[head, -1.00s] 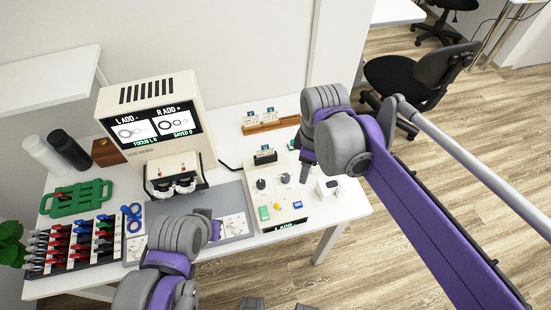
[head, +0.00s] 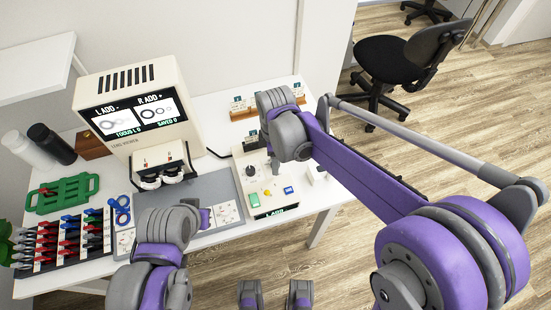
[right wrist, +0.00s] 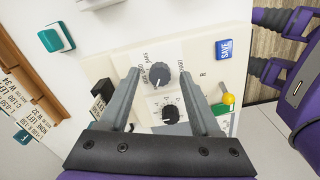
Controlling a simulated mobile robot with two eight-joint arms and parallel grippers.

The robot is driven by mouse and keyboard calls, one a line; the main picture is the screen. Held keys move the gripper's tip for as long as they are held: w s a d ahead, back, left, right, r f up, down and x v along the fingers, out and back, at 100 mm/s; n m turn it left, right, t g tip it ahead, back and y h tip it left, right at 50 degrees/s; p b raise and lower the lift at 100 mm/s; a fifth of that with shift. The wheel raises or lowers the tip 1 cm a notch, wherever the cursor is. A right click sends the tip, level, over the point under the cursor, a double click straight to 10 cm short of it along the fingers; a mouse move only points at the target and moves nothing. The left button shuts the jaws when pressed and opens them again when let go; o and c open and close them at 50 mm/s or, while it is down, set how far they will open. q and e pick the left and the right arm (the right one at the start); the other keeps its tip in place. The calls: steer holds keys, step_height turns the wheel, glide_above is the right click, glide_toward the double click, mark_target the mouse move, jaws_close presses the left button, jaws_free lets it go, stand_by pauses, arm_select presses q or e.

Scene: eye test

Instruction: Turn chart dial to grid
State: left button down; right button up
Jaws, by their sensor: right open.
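The cream control box (head: 268,207) stands at the right of the table. In the right wrist view its face shows two black dials. The upper dial (right wrist: 157,74) has small words beside it, only partly readable, and appears to be the chart dial; its exact pointer setting is unclear. My right gripper (right wrist: 161,72) is open, its fingers on either side of this dial, contact unclear. In the head view my right gripper (head: 275,165) hides that dial, while the other dial (head: 250,171) shows.
The box also has a blue SAVE button (right wrist: 225,48), a yellow knob (right wrist: 228,99) and a green button (head: 254,199). A lens viewer with a screen (head: 135,110) stands left. A lens rack (head: 62,240) and green tray (head: 40,201) lie at far left.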

steer(key=shift+f, duration=0.25)
jaws_close()
